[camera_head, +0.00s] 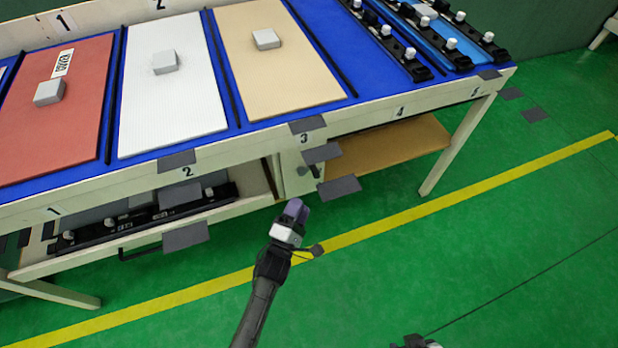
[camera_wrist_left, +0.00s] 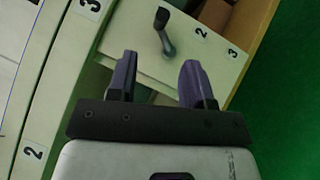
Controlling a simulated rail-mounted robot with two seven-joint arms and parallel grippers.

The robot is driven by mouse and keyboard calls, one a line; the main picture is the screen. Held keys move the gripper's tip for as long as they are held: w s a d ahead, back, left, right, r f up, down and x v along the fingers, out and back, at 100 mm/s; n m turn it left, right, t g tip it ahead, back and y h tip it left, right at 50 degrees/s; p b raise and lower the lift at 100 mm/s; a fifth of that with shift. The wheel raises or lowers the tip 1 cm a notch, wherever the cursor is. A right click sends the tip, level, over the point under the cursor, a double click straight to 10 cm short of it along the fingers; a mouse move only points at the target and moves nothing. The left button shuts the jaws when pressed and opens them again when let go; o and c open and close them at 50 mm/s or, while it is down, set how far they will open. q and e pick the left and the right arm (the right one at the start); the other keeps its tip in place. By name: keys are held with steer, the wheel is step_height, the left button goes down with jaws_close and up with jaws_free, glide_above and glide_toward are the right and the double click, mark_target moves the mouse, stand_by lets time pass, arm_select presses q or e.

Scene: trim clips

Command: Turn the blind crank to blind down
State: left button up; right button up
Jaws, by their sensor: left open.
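The crank (camera_wrist_left: 166,32) is a small grey lever with a dark knob, mounted on a pale panel (camera_wrist_left: 146,68) under the workbench. In the left wrist view its knob is toward the top and its arm slants down to the right. In the head view the crank (camera_head: 316,171) is small, below the bench edge near the number 3. My left gripper (camera_head: 296,210), with purple fingers, is in front of and below the crank in the head view. In the left wrist view my left gripper (camera_wrist_left: 156,80) is open and empty, its fingertips short of the crank. No blind is clearly identifiable.
The workbench (camera_head: 240,147) carries red, white and tan boards (camera_head: 285,75), each with a grey block. An open shelf (camera_head: 390,155) is right of the panel, and a lower tray (camera_head: 140,225) is left. Dark square plates stick out near the bench edge. Green floor is clear in front.

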mark_target(315, 170)
arm_select(q)
steer(key=b+x, duration=0.5)
steer(key=x, duration=0.6)
steer(key=shift+w+b, duration=0.15)
steer(key=shift+b, duration=0.2)
steer(key=shift+w+d, duration=0.1)
steer(key=shift+r, duration=0.1)
jaws_close()
steer(key=shift+r+p, duration=0.2)
steer(key=shift+p, duration=0.4)
steer(key=shift+w+d+f+m+g+y+p, duration=0.1)
steer(key=shift+d+f+m+g+y+p, duration=0.5)
steer(key=shift+p, duration=1.5)
steer(key=shift+w+a+f+m+g+y+p, duration=0.1)
steer(key=shift+f+m+g+p, duration=0.2)
steer(key=shift+m+g+p, duration=1.3)
steer(key=shift+w+d+f+m+y+p, duration=0.1)
steer(key=shift+d+f+m+y+p, duration=0.25)
steer(key=shift+p, duration=2.3)
